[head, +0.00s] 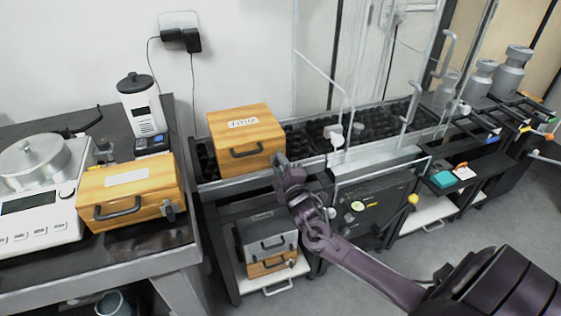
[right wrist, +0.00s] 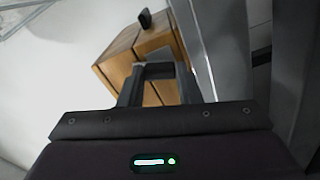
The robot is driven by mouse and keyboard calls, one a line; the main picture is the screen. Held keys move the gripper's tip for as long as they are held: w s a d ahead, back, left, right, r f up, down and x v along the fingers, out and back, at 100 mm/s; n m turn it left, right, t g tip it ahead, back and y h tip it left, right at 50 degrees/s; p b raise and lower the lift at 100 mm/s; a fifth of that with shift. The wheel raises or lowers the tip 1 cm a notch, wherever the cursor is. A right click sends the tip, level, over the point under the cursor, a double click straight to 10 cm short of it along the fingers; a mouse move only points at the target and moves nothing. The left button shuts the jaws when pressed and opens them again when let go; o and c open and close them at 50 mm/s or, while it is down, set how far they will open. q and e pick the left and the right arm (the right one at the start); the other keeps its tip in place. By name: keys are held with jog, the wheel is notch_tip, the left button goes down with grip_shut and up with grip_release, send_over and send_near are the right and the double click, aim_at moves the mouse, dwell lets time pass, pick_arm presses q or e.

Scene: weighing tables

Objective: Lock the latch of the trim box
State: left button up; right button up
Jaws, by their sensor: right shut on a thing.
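A wooden box (head: 228,128) with a white label, its lettering too small to read surely, stands on the rack right of the left table. I take it for the trim box. A dark handle (head: 247,153) is on its front. My right gripper (head: 280,161) is at the box's front right corner, where the latch would be, and is shut there. The latch itself is hidden by the gripper, so its position cannot be told. In the right wrist view the wooden box (right wrist: 117,66) is just beyond my right gripper (right wrist: 158,80). My left gripper is not in view.
A second wooden box (head: 150,185), with a handle and a latch (head: 169,211), stands on the left table beside a scale (head: 38,208). A white dispenser (head: 142,112) stands behind. A grey box (head: 268,232) is on the shelf below. Glass panels rise to the right.

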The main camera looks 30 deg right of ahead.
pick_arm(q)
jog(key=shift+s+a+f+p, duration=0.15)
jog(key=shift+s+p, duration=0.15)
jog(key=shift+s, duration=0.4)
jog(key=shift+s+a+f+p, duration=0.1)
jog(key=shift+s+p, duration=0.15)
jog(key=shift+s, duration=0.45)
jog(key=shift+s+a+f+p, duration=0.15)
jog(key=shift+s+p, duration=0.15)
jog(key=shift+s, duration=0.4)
pick_arm(e)
jog(key=shift+n, duration=1.9)
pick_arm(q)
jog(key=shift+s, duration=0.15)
pick_arm(e)
jog(key=o, duration=1)
